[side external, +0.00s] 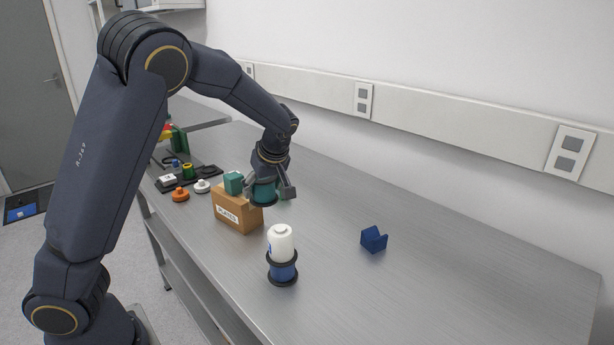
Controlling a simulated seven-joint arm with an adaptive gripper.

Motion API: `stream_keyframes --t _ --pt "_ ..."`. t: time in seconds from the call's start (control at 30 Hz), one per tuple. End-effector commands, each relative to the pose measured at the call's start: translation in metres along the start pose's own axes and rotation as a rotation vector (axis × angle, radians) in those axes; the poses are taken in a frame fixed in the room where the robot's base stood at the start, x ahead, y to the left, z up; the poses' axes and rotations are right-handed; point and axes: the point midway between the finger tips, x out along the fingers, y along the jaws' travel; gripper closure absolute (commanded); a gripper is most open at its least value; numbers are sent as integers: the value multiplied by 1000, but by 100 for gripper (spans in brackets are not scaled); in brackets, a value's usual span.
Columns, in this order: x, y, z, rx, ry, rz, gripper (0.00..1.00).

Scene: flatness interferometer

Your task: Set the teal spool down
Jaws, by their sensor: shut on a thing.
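The teal spool (264,194) with a dark lower rim is between the fingers of my gripper (265,190). My gripper points downward and is shut on the spool. The spool is at the right end of a cardboard box (236,212), above the metal bench. I cannot tell whether its rim touches the box. My gripper hides part of the spool's top.
A white bottle (280,243) stands on a blue spool (283,271) in front of the box. A dark blue V-shaped block (373,240) lies to the right. Orange (180,195) and white (202,186) knobs lie left of the box. The bench's right side (470,270) is clear.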

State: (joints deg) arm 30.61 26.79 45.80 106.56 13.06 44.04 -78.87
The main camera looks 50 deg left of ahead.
Motion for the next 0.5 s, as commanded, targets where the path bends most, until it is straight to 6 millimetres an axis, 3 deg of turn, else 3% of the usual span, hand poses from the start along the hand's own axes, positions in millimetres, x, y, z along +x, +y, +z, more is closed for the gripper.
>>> stream_keyframes --t 0.1,0.23,0.5 --pt "-4 -12 12 -11 0 -6 73" --pt "4 -5 13 -18 5 -12 73" --pt "46 59 4 -17 5 -12 73"
